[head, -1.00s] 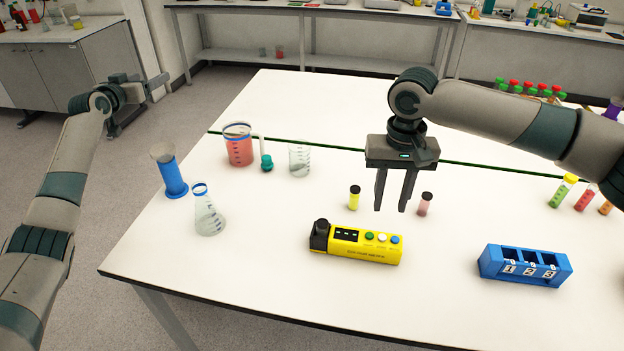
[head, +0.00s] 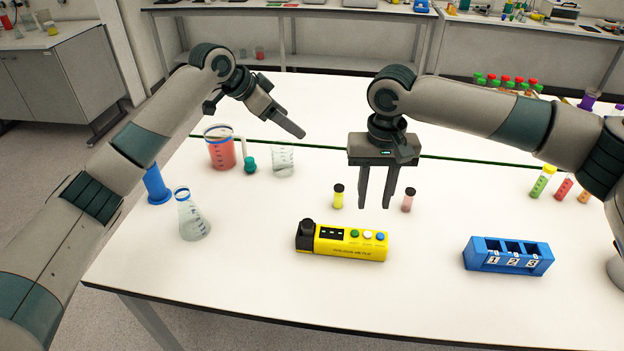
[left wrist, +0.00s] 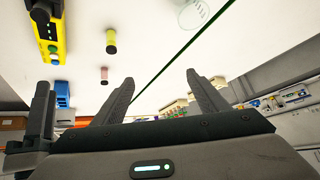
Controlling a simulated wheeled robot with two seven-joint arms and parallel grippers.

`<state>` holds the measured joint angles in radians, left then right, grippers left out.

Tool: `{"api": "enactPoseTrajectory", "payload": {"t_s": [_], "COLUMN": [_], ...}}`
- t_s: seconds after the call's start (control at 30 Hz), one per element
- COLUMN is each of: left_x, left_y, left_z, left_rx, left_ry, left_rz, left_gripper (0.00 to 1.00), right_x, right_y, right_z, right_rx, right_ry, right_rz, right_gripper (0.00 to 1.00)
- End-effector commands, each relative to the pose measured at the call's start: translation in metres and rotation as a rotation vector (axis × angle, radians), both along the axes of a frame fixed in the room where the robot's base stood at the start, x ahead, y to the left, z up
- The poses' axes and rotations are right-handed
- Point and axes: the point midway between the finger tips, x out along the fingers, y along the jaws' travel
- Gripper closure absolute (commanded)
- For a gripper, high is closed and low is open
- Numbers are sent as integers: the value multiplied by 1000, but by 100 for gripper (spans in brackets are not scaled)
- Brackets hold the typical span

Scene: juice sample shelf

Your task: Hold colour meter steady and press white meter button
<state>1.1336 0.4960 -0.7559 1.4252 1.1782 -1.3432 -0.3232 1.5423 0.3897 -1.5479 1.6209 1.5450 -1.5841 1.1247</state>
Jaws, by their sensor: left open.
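The yellow colour meter (head: 350,252) lies on the white table in the head view, with a black knob at its left end. Its white button (head: 367,235) sits between a green and a blue one. The meter also shows at the upper left of the left wrist view (left wrist: 48,35). My right gripper (head: 375,206) points down behind the meter, open and empty, between a yellow vial (head: 338,198) and a pink vial (head: 408,200). My left gripper (head: 297,130) is above the table, behind and left of the meter, open and empty; its fingers are apart in the left wrist view (left wrist: 160,85).
A red jug (head: 221,154), a beaker (head: 283,162), a flask (head: 191,220) and a blue cylinder (head: 157,186) stand at the left. A blue numbered rack (head: 508,257) is at the right. The table in front of the meter is clear.

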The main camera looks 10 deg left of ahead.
Motion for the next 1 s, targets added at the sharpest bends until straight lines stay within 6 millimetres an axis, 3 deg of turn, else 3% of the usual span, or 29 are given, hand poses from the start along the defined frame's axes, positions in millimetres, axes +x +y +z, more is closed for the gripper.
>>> {"api": "enactPoseTrajectory", "payload": {"t_s": [0.03, 0.2, 0.3, 0.43, 0.63, 1.0], "left_x": [-16, -80, -118, -152, -175, -177], "left_y": [-21, -69, -83, -87, -84, -84], "left_z": [-1, -17, -25, -31, -34, -34], "left_rx": [50, 263, 401, 546, 658, 668], "left_ry": [25, 132, 193, 252, 296, 300], "left_rz": [-67, -291, -411, -523, -598, -604], "left_gripper": [33, 33, 33, 33, 33, 33], "right_x": [0, 0, 0, 0, 0, 0], "right_y": [0, 0, 0, 0, 0, 0], "right_z": [0, 0, 0, 0, 0, 0], "right_rx": [0, 0, 0, 0, 0, 0], "right_ry": [0, 0, 0, 0, 0, 0], "right_rz": [0, 0, 0, 0, 0, 0], "right_gripper": [69, 69, 69, 69, 69, 69]}}
